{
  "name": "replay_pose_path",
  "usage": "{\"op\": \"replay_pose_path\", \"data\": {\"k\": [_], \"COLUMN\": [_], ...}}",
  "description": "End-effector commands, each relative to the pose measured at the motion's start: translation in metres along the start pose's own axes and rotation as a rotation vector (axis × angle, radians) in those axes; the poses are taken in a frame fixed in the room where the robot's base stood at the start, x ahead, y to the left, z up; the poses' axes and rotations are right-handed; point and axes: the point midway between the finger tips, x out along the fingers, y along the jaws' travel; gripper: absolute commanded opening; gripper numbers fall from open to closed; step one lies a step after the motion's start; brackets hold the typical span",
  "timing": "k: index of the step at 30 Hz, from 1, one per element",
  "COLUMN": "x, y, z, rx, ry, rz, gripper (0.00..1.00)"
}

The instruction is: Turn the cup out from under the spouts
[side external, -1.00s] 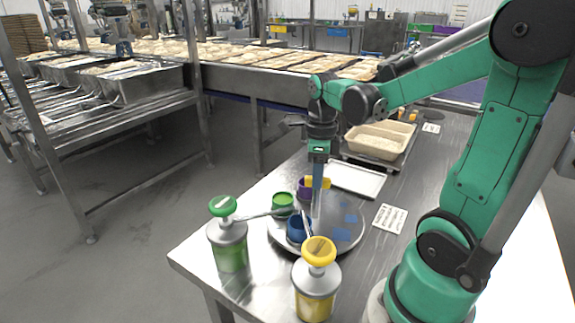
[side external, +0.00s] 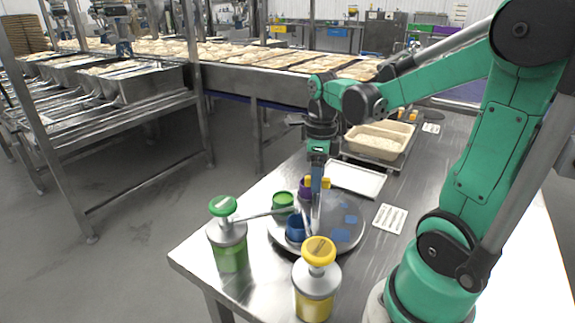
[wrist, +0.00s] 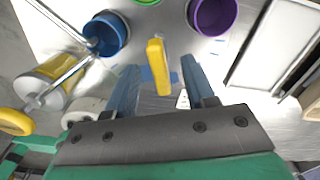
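A blue cup (side external: 297,228) stands on a round metal turntable (side external: 345,238), with the ends of two thin metal spouts over it. It shows with both spout ends at upper left in the wrist view (wrist: 112,38). A green cup (side external: 283,201) and a purple cup (side external: 304,190) are also on the turntable. A yellow upright bar (wrist: 157,66) stands between my gripper's fingers. My gripper (wrist: 159,66) is open, with a visible gap on each side of the bar. In the side view my gripper (side external: 317,196) points down over the turntable and partly hides the bar.
A green-topped pump bottle (side external: 229,245) and a yellow-topped pump bottle (side external: 315,285) stand at the near table edge. A white tray (side external: 356,180) and a bin of rice (side external: 378,146) lie behind. A white label card (side external: 390,218) lies right of the turntable.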

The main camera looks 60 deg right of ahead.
Motion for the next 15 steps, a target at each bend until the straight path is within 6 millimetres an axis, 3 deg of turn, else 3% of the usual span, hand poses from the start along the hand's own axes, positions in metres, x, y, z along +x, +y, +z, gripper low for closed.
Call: {"op": "replay_pose_path", "data": {"k": [8,15], "x": [-0.004,-0.031], "y": [0.0,0.0], "z": [0.0,0.0], "rx": [-0.001,-0.001], "ry": [0.0,0.0], "rz": [-0.001,0.0], "gripper": [0.49,0.49]}}
